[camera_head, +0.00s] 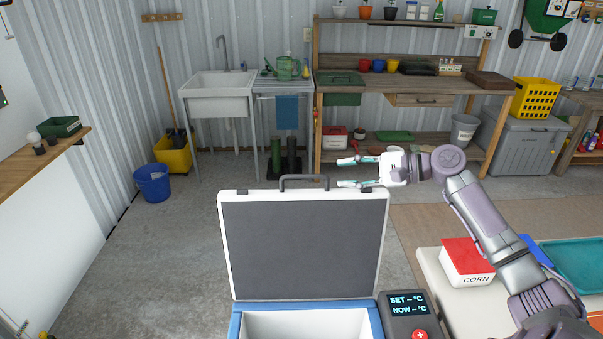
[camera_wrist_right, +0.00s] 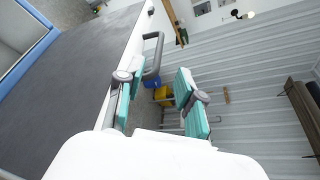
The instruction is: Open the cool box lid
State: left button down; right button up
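The cool box (camera_head: 305,322) stands at the bottom centre of the head view, with a blue rim and white interior. Its lid (camera_head: 303,245) stands open and upright, with the dark inner face towards me and a grey handle (camera_head: 304,178) on its top edge. My right gripper (camera_head: 348,172) is open and empty behind the lid's upper right corner, with its teal fingers pointing left. In the right wrist view, the gripper (camera_wrist_right: 160,98) has its fingers apart, near the lid (camera_wrist_right: 75,75) and handle (camera_wrist_right: 154,58). My left gripper is not in view.
A control panel (camera_head: 407,312) sits right of the box. A red-lidded corn container (camera_head: 466,262) and a teal tray (camera_head: 580,264) are on a white surface at right. A workbench (camera_head: 400,84) and sink (camera_head: 219,95) stand at the back. Open floor lies left.

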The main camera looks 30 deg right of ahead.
aim_at(305, 175)
jog(key=p+x, duration=0.3)
jog(key=x, duration=0.7)
jog(key=shift+a+r, duration=0.1)
jog(key=shift+x, duration=0.85)
grip_shut()
